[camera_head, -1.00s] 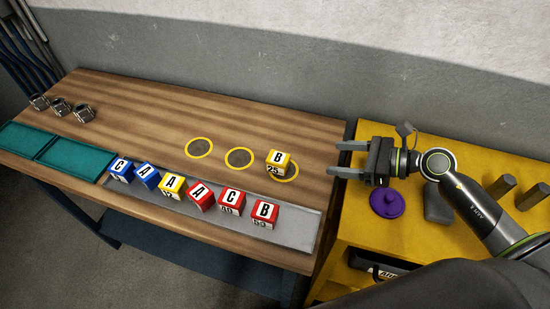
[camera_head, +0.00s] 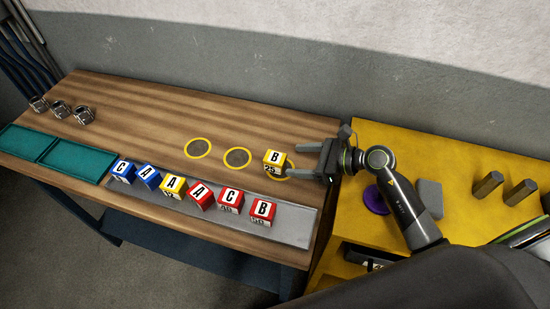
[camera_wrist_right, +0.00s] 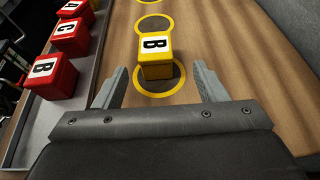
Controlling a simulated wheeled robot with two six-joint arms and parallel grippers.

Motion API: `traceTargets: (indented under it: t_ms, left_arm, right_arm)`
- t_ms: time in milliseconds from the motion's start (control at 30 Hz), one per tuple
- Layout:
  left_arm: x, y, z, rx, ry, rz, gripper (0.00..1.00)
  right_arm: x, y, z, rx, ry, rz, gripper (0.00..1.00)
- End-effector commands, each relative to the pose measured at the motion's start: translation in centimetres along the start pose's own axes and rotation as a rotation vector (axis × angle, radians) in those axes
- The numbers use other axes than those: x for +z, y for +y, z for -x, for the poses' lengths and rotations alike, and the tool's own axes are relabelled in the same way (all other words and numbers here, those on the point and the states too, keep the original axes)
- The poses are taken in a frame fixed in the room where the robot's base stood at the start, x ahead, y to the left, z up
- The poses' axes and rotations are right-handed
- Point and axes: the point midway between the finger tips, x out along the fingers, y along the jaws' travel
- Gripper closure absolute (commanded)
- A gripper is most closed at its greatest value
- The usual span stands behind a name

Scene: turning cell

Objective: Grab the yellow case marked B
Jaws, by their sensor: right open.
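The yellow case marked B (camera_head: 274,161) stands on the wooden bench, partly over the rightmost yellow-ringed dark circle (camera_head: 290,175). It also shows in the right wrist view (camera_wrist_right: 155,58), ahead of and between the fingers. My right gripper (camera_head: 293,161) is open, with its fingers pointing left at the case. In the right wrist view the fingers (camera_wrist_right: 160,88) are spread wide, with the case just beyond their tips. I see no contact. My left gripper is not in view.
A grey tray (camera_head: 295,232) along the bench's front holds several blue, yellow and red lettered cases. Two more ringed circles (camera_head: 237,157) lie empty left of the case. Teal trays (camera_head: 75,160) and metal parts (camera_head: 60,107) are at left. A yellow cabinet (camera_head: 450,165) stands at right.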

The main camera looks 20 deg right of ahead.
Motion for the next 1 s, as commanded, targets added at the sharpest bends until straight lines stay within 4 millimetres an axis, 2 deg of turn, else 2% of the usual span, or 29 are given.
traceTargets:
  t_ms: [100,433,567,700,1000]
  left_arm:
    - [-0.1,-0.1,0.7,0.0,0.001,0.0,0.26]
    - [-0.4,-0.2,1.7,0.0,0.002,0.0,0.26]
    - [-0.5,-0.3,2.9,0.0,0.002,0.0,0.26]
    - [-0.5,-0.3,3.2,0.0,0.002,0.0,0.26]
    - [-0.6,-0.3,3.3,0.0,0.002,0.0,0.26]
  right_arm:
    - [0.2,0.0,-1.5,0.0,-0.003,-0.003,0.35]
    - [0.3,0.2,-3.5,0.0,-0.002,-0.004,0.35]
    - [0.4,0.6,-5.2,0.002,-0.003,-0.006,0.35]
    - [0.1,0.6,-6.9,0.001,-0.001,-0.002,0.35]
    - [-0.1,0.5,-7.7,-0.001,0.0,0.001,0.35]
